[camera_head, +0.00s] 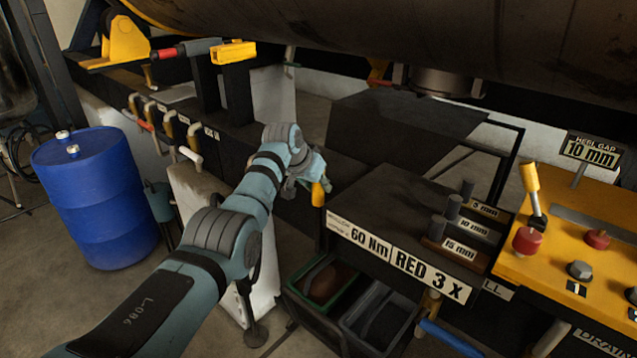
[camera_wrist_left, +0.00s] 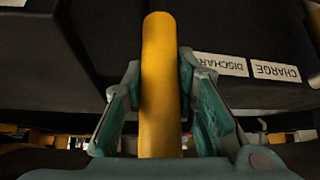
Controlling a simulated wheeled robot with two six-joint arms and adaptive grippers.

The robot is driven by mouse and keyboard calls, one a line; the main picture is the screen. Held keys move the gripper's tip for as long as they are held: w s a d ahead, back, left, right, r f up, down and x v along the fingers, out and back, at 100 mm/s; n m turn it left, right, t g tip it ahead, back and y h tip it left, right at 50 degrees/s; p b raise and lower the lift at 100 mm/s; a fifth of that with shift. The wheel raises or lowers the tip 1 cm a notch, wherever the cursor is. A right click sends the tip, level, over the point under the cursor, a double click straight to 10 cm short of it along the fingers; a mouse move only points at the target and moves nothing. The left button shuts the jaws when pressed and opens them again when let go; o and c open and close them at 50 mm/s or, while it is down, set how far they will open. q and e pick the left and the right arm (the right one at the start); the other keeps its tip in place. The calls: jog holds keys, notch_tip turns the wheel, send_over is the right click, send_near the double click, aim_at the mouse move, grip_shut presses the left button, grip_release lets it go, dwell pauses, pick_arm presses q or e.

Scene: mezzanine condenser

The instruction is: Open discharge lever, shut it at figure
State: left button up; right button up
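My left gripper (camera_head: 306,172) is at the left end of the dark bench, at a yellow lever handle (camera_head: 318,195). In the left wrist view the yellow handle (camera_wrist_left: 161,85) stands between the two fingers (camera_wrist_left: 161,75), whose tips meet its sides. The gripper looks shut on it. A plate reading DISCHAR… (camera_wrist_left: 222,64), partly hidden by a finger, and a CHARGE plate (camera_wrist_left: 275,71) appear upside down beside it. My right gripper is in neither view.
The bench carries 60 Nm (camera_head: 358,239) and RED 3 X (camera_head: 431,274) plates and pegs marked 5, 10 and 15 mm. A yellow console (camera_head: 560,260) stands right, below a 10 mm sign (camera_head: 590,151). A blue drum (camera_head: 95,200) stands left; a dark cylinder overhangs.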

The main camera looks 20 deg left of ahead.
pick_arm(q)
jog(key=o, duration=0.5)
jog(key=shift+w+d, duration=0.1)
jog(key=shift+w, duration=0.05)
jog(key=shift+c, duration=0.2)
jog(key=v, duration=1.2)
